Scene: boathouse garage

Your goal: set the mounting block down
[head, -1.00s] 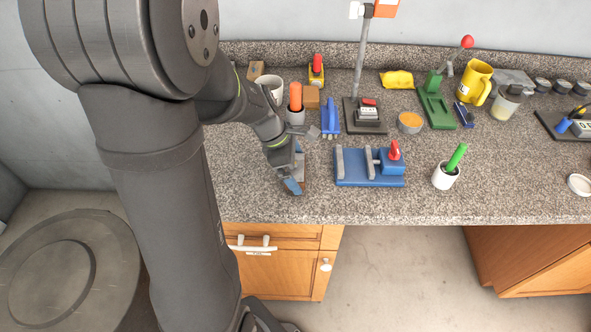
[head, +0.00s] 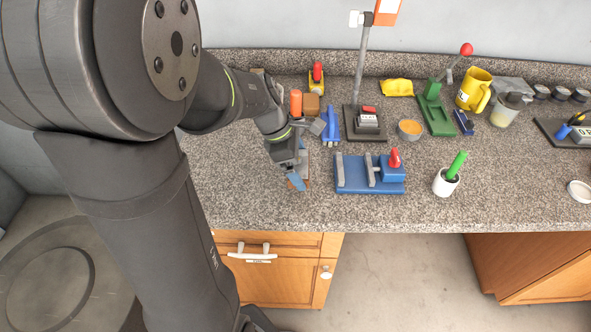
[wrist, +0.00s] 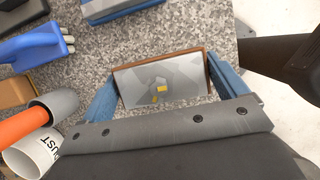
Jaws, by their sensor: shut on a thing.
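My gripper (head: 298,178) is low over the left part of the counter, left of the blue vise. Its two blue fingers are shut on the mounting block (wrist: 160,82), a rectangular block with a grey top and brown edges, one finger at each short end. In the head view the block is mostly hidden by my gripper; only a sliver of brown shows beside the fingers. I cannot tell whether its underside touches the counter.
The granite counter (head: 240,200) is clear around the block, with its front edge close by. The blue vise (head: 355,185) stands to the right. Behind are an orange-handled tool (head: 296,102), a blue connector (head: 330,125) and a small brown block (head: 312,104).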

